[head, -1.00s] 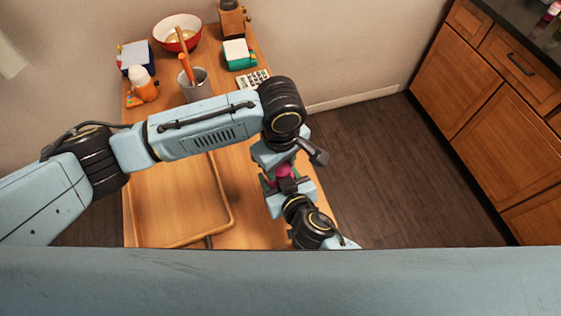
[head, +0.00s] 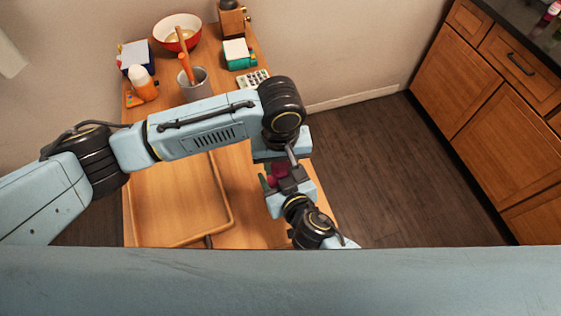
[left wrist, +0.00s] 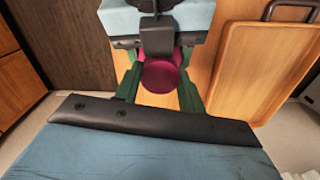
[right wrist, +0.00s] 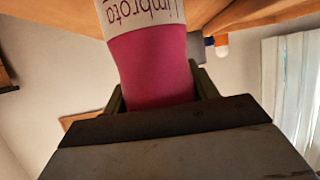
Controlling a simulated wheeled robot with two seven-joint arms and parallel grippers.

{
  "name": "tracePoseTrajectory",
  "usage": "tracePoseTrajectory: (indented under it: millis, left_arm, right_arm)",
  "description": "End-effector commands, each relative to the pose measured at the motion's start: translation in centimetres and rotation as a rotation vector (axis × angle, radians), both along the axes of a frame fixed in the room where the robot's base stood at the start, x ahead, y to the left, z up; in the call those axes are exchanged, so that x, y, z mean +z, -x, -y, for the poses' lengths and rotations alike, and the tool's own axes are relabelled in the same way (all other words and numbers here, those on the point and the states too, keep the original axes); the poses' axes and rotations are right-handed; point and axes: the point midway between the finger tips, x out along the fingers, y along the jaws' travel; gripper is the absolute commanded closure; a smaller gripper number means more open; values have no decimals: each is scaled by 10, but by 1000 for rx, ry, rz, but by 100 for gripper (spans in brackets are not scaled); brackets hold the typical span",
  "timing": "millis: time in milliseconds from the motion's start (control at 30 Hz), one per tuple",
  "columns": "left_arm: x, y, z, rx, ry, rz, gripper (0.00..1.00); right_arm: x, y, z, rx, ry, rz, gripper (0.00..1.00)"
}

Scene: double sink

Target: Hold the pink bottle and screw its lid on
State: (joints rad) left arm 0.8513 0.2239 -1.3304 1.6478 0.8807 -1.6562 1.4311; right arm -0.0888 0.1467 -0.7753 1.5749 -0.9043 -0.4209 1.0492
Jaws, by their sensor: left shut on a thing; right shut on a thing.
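The pink bottle with a white lettered label (right wrist: 150,60) is between the fingers of my right gripper (right wrist: 158,95), which is shut on it. In the head view only a small magenta part (head: 278,172) shows between the two grippers. My left gripper (head: 280,168) meets the right one there from above. In the left wrist view a round magenta top (left wrist: 160,77), seemingly the lid, sits between my left gripper's green fingers (left wrist: 160,88), which are shut on it. The seam between lid and bottle is hidden, so I cannot tell how tightly it sits.
The wooden table (head: 250,215) carries a wooden tray (head: 222,190), a grey cup with orange-handled tools (head: 196,86), a red bowl (head: 178,33), an orange-and-white item (head: 143,84) and a calculator (head: 252,79). Wooden cabinets (head: 470,110) stand right, past open floor.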

Motion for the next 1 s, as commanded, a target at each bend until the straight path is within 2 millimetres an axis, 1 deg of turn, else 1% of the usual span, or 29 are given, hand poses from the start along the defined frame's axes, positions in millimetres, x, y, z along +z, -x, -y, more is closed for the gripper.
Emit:
tracePoseTrajectory:
  millis: [33,167,200,467,567,700,800,1000]
  left_arm:
    - [0,0,0,0,-1,-1,56]
    - [0,0,0,1,-1,-1,39]
    - [0,0,0,1,-1,-1,39]
    - [2,0,0,2,0,0,39]
    - [12,0,1,2,3,1,39]
    - [32,0,0,2,2,0,39]
    - [41,0,0,3,1,0,39]
    - [45,0,0,3,0,-1,39]
  right_arm:
    - [-1,0,1,-1,1,-3,100]
    - [-1,0,1,-2,2,-2,100]
    - [-1,0,1,-1,2,-3,100]
    - [-1,0,1,-1,2,-3,100]
    - [-1,1,1,-1,2,-3,100]
    - [-1,1,1,-1,2,-3,100]
    - [-1,1,1,-1,2,-3,100]
    - [-1,1,1,-1,2,-3,100]
